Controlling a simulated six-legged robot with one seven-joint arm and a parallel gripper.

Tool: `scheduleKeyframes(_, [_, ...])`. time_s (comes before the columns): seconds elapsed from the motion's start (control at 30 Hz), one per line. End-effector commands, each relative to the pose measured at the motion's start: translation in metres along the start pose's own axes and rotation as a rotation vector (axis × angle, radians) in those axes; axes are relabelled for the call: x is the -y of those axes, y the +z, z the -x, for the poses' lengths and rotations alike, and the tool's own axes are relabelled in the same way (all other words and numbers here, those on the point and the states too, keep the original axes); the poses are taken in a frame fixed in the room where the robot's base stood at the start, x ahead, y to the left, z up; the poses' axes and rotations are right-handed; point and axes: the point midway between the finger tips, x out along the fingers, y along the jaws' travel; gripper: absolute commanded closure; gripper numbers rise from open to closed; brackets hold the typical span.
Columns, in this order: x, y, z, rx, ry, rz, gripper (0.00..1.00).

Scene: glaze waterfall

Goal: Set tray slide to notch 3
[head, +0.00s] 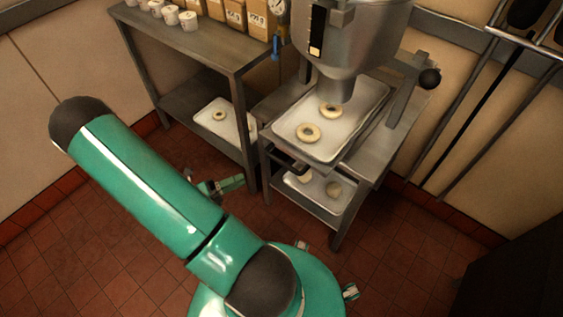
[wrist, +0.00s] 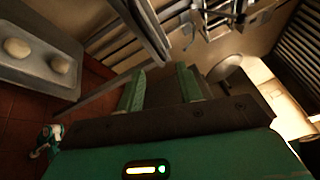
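The upper tray (head: 350,125) holds two ring doughnuts and sits on the metal stand (head: 375,165) under the glaze hopper (head: 350,35). A dark handle-like part (head: 290,163) shows at its front left edge. I cannot make out notch marks or the slide's setting. In the wrist view, my gripper (wrist: 160,85) has its two green fingers well apart with nothing between them. A tray (wrist: 25,72) with pale dough rounds lies to their left, apart from them. I cannot place my gripper surely in the head view.
A lower tray (head: 325,197) with dough rounds sits under the stand. A shelf table (head: 195,45) with pots and boxes stands left, with another tray (head: 222,118) below. A black-knobbed lever (head: 430,78) is at right. Long rods hang on the right wall.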

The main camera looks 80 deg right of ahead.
Motion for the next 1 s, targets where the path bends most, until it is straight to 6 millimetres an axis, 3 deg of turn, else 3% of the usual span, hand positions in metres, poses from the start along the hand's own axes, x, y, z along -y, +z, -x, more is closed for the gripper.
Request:
scheduleKeyframes(0.2, [-0.024,-0.008,-0.017,0.077,-0.083,0.17,0.64])
scheduleKeyframes(0.43, [-0.023,-0.007,-0.036,0.081,-0.09,0.183,0.64])
scheduleKeyframes(1.0, [-0.015,0.002,-0.14,0.078,-0.088,0.18,0.64])
